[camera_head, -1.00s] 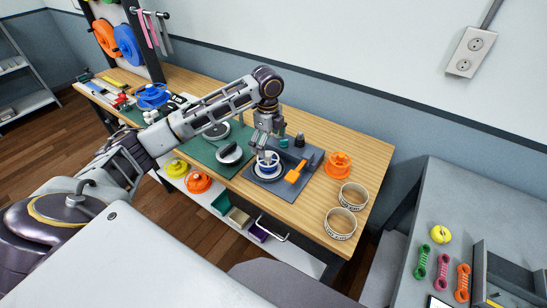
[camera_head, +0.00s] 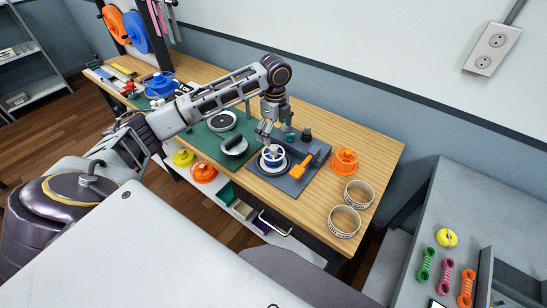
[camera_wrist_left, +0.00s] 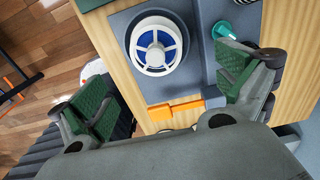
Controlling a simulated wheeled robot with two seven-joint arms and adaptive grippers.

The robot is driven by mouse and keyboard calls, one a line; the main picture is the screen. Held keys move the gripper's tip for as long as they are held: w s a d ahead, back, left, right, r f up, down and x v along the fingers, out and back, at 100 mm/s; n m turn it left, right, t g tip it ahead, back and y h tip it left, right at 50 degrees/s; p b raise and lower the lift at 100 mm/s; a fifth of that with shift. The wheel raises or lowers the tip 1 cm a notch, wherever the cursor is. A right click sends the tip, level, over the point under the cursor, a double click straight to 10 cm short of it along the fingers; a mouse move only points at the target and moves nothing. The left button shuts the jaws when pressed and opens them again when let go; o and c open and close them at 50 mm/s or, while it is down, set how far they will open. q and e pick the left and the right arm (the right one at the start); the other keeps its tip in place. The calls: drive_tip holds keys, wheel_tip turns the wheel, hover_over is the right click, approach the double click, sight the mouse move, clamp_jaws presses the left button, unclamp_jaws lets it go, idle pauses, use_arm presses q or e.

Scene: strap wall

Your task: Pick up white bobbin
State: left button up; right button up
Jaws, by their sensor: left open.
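The white bobbin (camera_head: 273,153) stands on a dark grey tray (camera_head: 314,150) on the wooden workbench. In the left wrist view the bobbin (camera_wrist_left: 156,45) is a white spoked wheel with blue showing between its spokes. My left gripper (camera_head: 265,138) is above the tray, close to the bobbin. In the left wrist view the gripper's green-padded fingers (camera_wrist_left: 165,98) are wide apart with nothing between them. The bobbin lies beyond the fingertips there, towards the top of the picture. My right gripper is in neither view.
An orange-handled tool (camera_head: 300,167) lies on the tray beside the bobbin. Small dark and green pieces (camera_head: 306,134) stand at its back edge. A green mat (camera_head: 208,143) lies left.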

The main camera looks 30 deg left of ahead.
sight(274, 146)
use_arm(q)
drive_tip(key=shift+f, duration=3.25)
drive_tip(key=shift+s+f, duration=0.1)
drive_tip(key=shift+s+f+p, duration=0.15)
drive_tip(key=shift+f+p, duration=0.15)
drive_tip(key=shift+f, duration=0.65)
drive_tip(key=shift+s+f+p, duration=0.15)
drive_tip(key=shift+f+p, duration=0.15)
drive_tip(key=shift+f, duration=1.3)
drive_tip(key=shift+a, duration=0.1)
drive_tip(key=c, duration=1.2)
drive_tip(key=shift+r, duration=0.1)
drive_tip(key=shift+c, duration=0.2)
drive_tip(key=shift+r+b, duration=0.4)
drive_tip(key=shift+r, duration=4.6)
